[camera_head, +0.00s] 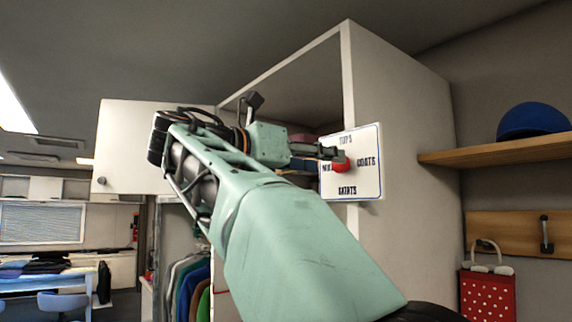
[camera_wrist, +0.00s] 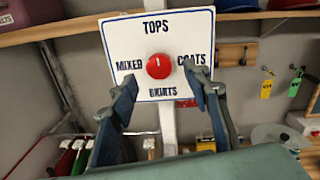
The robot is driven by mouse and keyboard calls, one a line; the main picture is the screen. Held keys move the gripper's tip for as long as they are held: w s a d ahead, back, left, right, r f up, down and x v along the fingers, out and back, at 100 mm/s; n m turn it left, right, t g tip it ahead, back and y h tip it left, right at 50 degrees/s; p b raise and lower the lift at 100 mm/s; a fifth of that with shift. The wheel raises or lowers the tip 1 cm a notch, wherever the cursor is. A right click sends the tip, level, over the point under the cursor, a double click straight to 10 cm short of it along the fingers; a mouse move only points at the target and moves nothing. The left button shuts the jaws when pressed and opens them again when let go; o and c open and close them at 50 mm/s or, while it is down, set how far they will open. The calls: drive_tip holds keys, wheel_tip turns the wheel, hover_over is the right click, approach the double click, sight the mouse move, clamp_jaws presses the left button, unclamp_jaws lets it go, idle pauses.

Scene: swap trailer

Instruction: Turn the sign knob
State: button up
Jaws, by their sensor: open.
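A white sign (camera_head: 364,187) with a blue border is at the front edge of the white cabinet. It also shows in the wrist view (camera_wrist: 112,37), with the words TOPS, COATS, SKIRTS and MIXED around a round red knob (camera_wrist: 159,66). A small white mark on the knob points up toward TOPS. The knob also shows in the head view (camera_head: 342,166), partly hidden by my gripper (camera_head: 334,156). In the wrist view my gripper (camera_wrist: 160,77) is open, with one finger on each side of the knob. Whether either finger touches it, I cannot tell.
The cabinet (camera_head: 400,120) has an open compartment, and a white door (camera_head: 125,150) stands at left. Clothes (camera_head: 190,285) hang below. At right are a wooden shelf (camera_head: 490,152) with a blue cap (camera_head: 532,120) and a red dotted bag (camera_head: 488,297).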

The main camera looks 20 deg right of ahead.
drive_tip(key=shift+x, duration=2.35)
drive_tip(key=c, duration=1.1)
drive_tip(key=shift+c, duration=0.3)
